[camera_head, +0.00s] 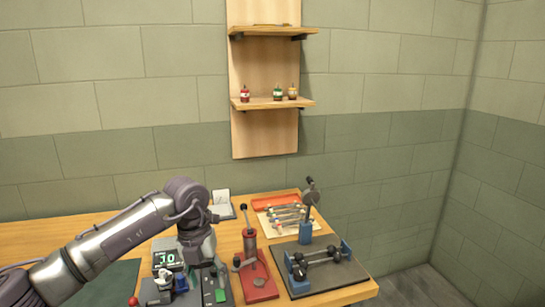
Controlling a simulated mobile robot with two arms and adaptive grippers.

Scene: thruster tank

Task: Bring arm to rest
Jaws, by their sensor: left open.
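My left arm (125,232) comes in from the left over the workbench and bends down at its wrist. My left gripper (196,262) points down above the device with the lit display (167,258). It is open, and I see nothing held in it. Its fingertips are small and hard to tell apart from the device parts behind them. I cannot tell whether it touches the device. My right gripper is not in view.
A red lever press (262,288) stands right of my gripper. Further right is a dark plate (338,278) with blue-ended fixtures. Behind lie tools (287,214), a red tray (270,201) and a notepad (221,197). A wall shelf (272,104) holds three small bottles.

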